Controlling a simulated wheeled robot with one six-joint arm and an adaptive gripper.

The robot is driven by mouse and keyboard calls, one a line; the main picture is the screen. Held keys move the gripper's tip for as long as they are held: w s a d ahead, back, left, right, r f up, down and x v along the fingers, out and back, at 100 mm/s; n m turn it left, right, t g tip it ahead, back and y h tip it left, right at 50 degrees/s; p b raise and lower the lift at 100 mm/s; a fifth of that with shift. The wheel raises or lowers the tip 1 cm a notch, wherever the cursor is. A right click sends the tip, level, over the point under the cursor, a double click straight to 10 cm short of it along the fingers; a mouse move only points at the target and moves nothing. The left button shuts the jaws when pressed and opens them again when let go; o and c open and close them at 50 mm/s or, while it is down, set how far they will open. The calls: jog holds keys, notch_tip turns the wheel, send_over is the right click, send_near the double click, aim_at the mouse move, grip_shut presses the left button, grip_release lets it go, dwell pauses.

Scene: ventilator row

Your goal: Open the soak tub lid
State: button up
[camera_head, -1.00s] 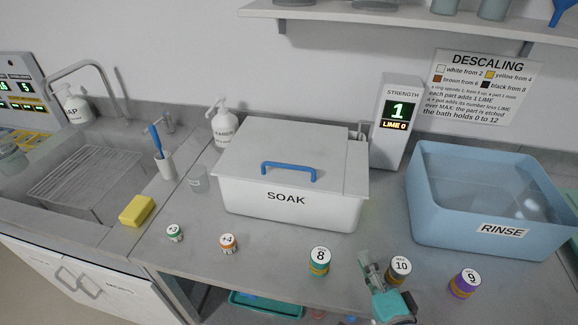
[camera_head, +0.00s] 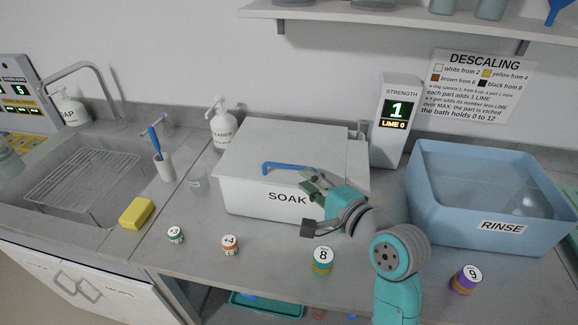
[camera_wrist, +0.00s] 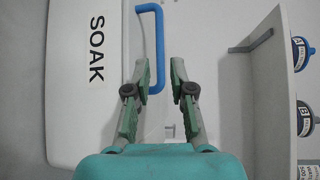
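The white soak tub (camera_head: 245,200) stands mid-counter, labelled SOAK. Its flat lid (camera_head: 250,145) is on and looks closed, with a blue bar handle (camera_head: 283,167) on top. My gripper (camera_head: 312,182) is just in front of the handle's right end, above the tub's front edge. In the wrist view my gripper (camera_wrist: 162,75) is open, its two fingers apart. The blue handle (camera_wrist: 158,50) shows beyond and partly between the fingertips there. I cannot tell whether a finger touches it. My arm hides the tub's front right corner.
A blue rinse tub (camera_head: 440,215) stands to the right, and a strength display (camera_head: 393,120) behind. Numbered jars, such as jar 8 (camera_head: 322,261) and jar 9 (camera_head: 466,280), line the front. A wall shelf (camera_head: 430,22) is above. The sink (camera_head: 80,185) is left.

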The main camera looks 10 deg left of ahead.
aim_at(292, 168)
jog(key=x, duration=0.7)
jog(key=shift+w+a, duration=0.2)
jog(key=shift+w, duration=0.05)
grip_shut()
